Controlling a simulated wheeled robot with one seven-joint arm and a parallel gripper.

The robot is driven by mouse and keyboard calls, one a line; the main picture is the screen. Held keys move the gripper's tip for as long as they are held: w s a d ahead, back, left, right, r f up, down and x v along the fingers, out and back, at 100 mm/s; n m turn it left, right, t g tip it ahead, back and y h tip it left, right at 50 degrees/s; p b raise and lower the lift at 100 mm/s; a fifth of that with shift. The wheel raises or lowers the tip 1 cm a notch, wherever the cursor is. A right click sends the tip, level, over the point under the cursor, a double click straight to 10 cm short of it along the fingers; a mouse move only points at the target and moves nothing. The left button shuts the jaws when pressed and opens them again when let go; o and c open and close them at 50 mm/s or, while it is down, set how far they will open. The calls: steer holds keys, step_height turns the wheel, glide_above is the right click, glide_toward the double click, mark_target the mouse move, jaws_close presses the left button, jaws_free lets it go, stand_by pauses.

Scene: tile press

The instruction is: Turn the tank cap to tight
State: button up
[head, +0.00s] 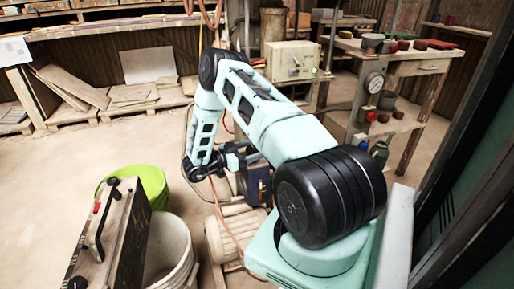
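My gripper (247,157) is at the end of my arm, near the middle of the picture, and points to the right. It is just above a small dark blue unit (257,187) on the floor, which may be the tank. My arm partly hides this unit. I cannot make out the tank cap, and it may be hidden behind my gripper or arm. The fingers are too small and covered to tell whether they are open, shut or touching anything.
A ribbed beige machine (238,232) and an orange hose (222,208) are below my gripper. A lime green tub (150,180), a white bucket (172,245) and a dark box with a handle (110,235) stand left. A workbench (415,67) is at right. Open floor (50,190) lies far left.

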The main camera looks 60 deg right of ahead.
steer(key=p+v, duration=0.1)
steer(key=v, duration=1.3)
steer(key=shift+a, duration=0.2)
steer(key=shift+w, duration=0.1)
